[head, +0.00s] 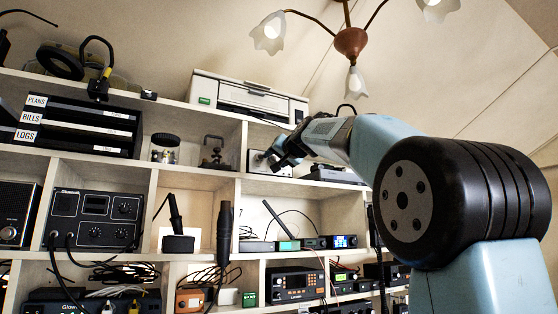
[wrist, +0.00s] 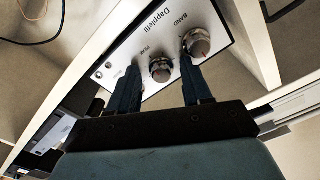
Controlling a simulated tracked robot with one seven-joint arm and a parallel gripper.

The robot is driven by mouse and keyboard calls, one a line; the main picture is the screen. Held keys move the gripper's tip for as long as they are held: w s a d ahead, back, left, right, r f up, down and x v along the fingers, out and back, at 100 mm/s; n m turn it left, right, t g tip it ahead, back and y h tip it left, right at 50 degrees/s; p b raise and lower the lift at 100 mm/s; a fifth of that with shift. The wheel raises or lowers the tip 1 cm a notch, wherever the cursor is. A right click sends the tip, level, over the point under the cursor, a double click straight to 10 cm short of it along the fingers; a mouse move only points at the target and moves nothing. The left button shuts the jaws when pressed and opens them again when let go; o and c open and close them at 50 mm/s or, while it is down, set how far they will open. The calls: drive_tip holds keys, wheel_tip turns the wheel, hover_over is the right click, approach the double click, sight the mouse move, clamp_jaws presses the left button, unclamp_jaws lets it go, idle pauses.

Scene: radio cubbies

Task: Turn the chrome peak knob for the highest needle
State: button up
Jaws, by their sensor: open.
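The chrome peak knob (wrist: 160,69) sits on a white panel (wrist: 150,30) lettered "Dappletti" in the wrist view. It has a red mark on its face. My gripper (wrist: 159,62) is open, with one finger on each side of this knob; I cannot tell whether either finger touches it. The larger chrome band knob (wrist: 198,43) is just right of the right finger, which overlaps its edge. In the head view my gripper (head: 279,158) is at the white-fronted unit (head: 257,160) in an upper cubby and hides part of it. I see no needle in either view.
Shelf walls (head: 238,160) frame the cubby closely. A small clamp-like object (head: 213,153) stands in the cubby to the left. A grey box (head: 335,175) is to the right. A white printer (head: 249,97) sits on top. Below are radios (head: 295,285) and a black microphone (head: 225,228).

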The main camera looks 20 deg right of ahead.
drive_tip(key=shift+s, duration=0.1)
drive_tip(key=s+d, duration=0.2)
drive_tip(key=s, duration=1.1)
drive_tip(key=shift+s+d, duration=0.15)
drive_tip(key=shift+d, duration=0.2)
drive_tip(key=shift+f, duration=0.1)
idle(0.6)
